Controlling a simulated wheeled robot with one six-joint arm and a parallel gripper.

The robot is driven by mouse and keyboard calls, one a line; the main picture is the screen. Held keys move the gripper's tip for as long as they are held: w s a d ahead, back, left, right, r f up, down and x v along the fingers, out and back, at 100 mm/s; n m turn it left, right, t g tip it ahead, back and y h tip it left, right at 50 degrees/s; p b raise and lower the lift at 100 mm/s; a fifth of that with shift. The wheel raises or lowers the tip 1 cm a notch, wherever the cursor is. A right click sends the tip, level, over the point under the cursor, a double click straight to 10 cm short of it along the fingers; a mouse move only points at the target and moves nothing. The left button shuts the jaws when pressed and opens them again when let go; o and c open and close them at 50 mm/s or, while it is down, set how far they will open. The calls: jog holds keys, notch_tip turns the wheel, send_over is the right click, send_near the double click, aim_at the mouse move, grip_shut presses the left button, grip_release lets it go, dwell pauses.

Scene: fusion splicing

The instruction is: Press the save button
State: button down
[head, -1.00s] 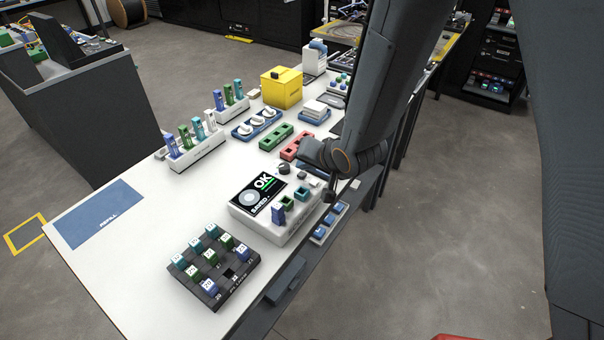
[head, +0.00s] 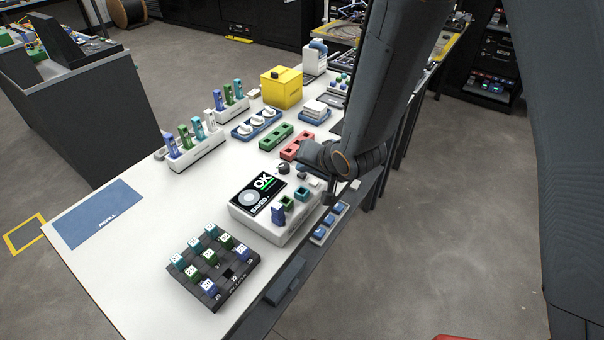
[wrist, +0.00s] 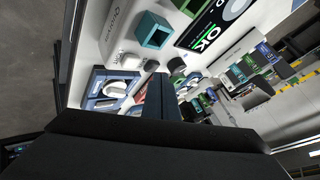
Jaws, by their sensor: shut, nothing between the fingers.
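The white splicer (head: 248,222) stands on the table, with a black screen (head: 258,194) that reads "OK" and "SAVED". The screen also shows in the wrist view (wrist: 212,35), partly cut off. Blue, green (head: 287,202) and teal (head: 302,193) holders stand along its right side. A small white key (wrist: 131,61) shows in the wrist view; I cannot read it clearly or tell whether it is the save button. My gripper (head: 329,196) is shut and empty, at the splicer's right end. Its fingers (wrist: 158,98) also show in the wrist view. I cannot tell whether they touch anything.
A dark tray (head: 232,287) with several labelled pieces lies at the near end. A blue-and-white strip (head: 318,240) lies right of the splicer by the table edge. A white rack (head: 199,157), a yellow box (head: 281,88) and a red block (head: 297,146) stand farther back. The left side is mostly clear.

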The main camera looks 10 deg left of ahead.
jog(key=shift+f, duration=0.5)
dwell(0.4)
jog(key=shift+r, duration=0.15)
jog(key=shift+r+p, duration=0.6)
jog(key=shift+r, duration=0.15)
notch_tip(320, 180, up, 5)
jog(key=p, duration=0.4)
dwell(0.4)
dwell(0.6)
